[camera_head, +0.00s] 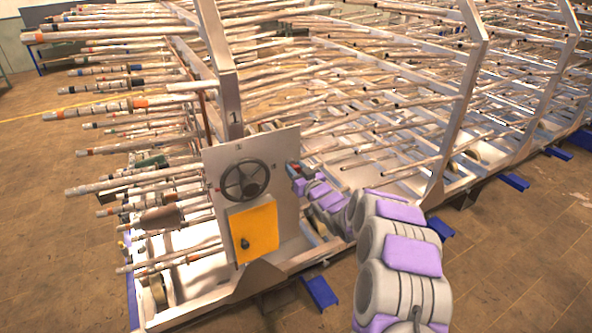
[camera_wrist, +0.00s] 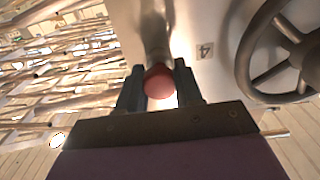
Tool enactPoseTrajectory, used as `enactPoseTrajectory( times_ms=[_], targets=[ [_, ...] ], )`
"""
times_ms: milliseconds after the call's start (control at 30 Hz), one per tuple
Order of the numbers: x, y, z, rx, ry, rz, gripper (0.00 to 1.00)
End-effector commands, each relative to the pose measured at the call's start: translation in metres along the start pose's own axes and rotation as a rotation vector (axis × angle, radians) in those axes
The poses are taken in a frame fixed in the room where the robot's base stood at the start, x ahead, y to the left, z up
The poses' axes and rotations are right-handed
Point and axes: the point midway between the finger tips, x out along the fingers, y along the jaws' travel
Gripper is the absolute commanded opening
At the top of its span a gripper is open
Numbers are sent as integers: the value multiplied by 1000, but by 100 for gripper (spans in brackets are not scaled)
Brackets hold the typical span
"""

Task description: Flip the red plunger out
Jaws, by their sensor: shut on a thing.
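The red plunger (camera_wrist: 158,83) shows in the wrist view as a rounded red end between my gripper's dark fingers, with a grey metal shaft behind it. My gripper (camera_wrist: 160,90) is shut on the plunger, one finger on each side. In the head view, my gripper (camera_head: 297,170) is at the right edge of the upright grey panel (camera_head: 285,215), small and partly hidden by the arm. A bit of red shows there, but the plunger itself is hard to make out.
A dark handwheel (camera_head: 245,180) is mounted on the panel, close to the right of my gripper in the wrist view (camera_wrist: 290,50). A yellow box (camera_head: 254,230) sits below it. Racks of long pipes (camera_head: 370,100) fill the space behind. Brown floor (camera_head: 510,255) is open at the right front.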

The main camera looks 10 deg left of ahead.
Motion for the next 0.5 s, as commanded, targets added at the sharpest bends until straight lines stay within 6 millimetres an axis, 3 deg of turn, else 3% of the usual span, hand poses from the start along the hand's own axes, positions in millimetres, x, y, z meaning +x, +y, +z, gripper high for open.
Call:
enactPoseTrajectory(
  times_ms=[233, 500],
  targets=[
    [-3, 0, 1, 1, -1, 0, 0],
    [-24, 0, 1, 0, -2, -1, 0]
  ],
)
